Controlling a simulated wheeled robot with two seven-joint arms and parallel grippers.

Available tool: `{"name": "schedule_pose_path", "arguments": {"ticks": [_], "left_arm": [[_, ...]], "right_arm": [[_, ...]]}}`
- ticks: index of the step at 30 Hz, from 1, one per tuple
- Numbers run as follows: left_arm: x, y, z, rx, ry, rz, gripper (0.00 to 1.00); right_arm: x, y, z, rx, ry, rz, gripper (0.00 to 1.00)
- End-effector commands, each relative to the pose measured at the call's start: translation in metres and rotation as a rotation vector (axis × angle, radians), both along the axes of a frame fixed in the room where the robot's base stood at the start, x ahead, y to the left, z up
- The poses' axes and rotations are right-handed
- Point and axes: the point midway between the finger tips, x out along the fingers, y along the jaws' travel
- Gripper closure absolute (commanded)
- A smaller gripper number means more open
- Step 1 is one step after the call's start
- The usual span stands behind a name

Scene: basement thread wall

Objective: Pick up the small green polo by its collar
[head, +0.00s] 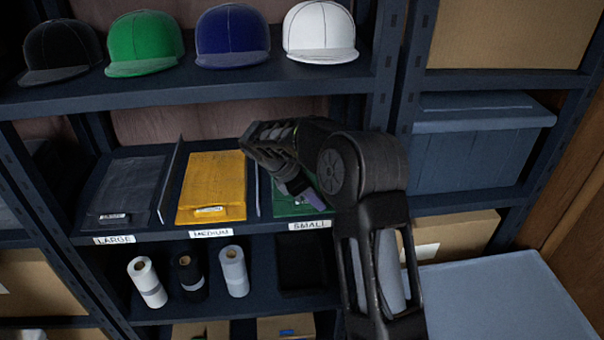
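The green polo (288,205) lies folded on the middle shelf above the SMALL label (310,225). Only its front and left parts show; my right arm and gripper cover most of it, and its collar is not clearly seen. My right gripper (304,193) reaches in from the lower right and is over the polo, with its tip close to the green cloth. I cannot tell whether it touches the polo or whether its fingers are apart. My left gripper is not in view.
A yellow polo (213,185) and a dark polo (125,190) lie to the left, split by upright dividers (170,180). Caps (233,36) stand on the shelf above, thread rolls (148,281) below. A blue-grey bin (470,150) and a rack post (408,75) are at right.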

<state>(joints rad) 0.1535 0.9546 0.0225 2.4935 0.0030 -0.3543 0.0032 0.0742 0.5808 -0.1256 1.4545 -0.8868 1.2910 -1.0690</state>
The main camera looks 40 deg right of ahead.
Motion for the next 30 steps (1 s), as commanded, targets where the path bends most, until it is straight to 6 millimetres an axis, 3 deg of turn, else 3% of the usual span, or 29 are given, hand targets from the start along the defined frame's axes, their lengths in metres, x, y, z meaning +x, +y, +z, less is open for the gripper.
{"name": "schedule_pose_path", "arguments": {"ticks": [12,21,30], "left_arm": [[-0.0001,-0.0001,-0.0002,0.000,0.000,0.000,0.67],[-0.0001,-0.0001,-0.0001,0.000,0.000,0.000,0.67],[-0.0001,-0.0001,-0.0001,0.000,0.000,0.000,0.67]], "right_arm": [[0.0000,0.0001,0.0002,0.000,0.000,0.000,0.76],[0.0001,0.0002,0.0002,0.000,0.000,0.000,1.00],[0.0002,0.0004,0.0002,0.000,0.001,0.001,1.00]]}}
